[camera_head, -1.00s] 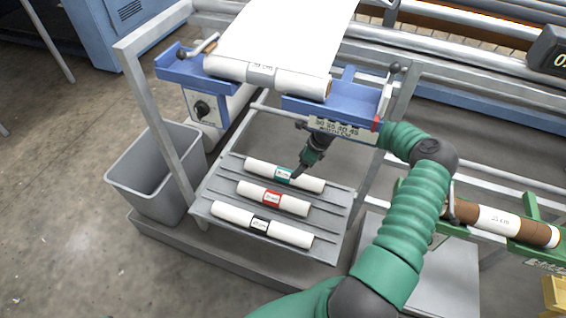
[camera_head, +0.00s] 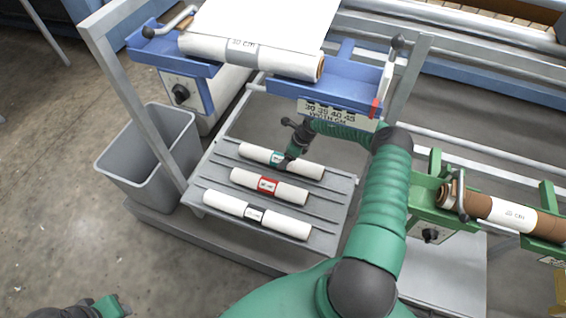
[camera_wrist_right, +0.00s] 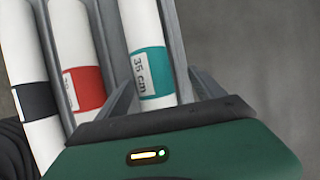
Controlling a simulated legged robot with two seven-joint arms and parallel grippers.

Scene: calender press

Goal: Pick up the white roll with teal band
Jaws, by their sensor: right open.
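The white roll with teal band (camera_head: 305,168) lies at the back of a grey ribbed rack (camera_head: 335,213), and it also shows in the right wrist view (camera_wrist_right: 141,22). My right gripper (camera_head: 284,164) is at its teal band. In the right wrist view the open fingers of my right gripper (camera_wrist_right: 163,92) stand on either side of the teal band, and its "35 cm" label is readable. Whether they touch the roll cannot be told. A dark and green part of my left arm, seemingly the left gripper (camera_head: 75,311), shows at the bottom left edge, mostly cut off.
A white roll with red band (camera_head: 290,193) and one with black band (camera_head: 225,205) lie in front on the rack. A grey bin (camera_head: 135,170) stands left. Above are blue holders (camera_head: 340,95) with a larger roll (camera_head: 210,48). Green holders with a brown roll (camera_head: 545,225) stand right.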

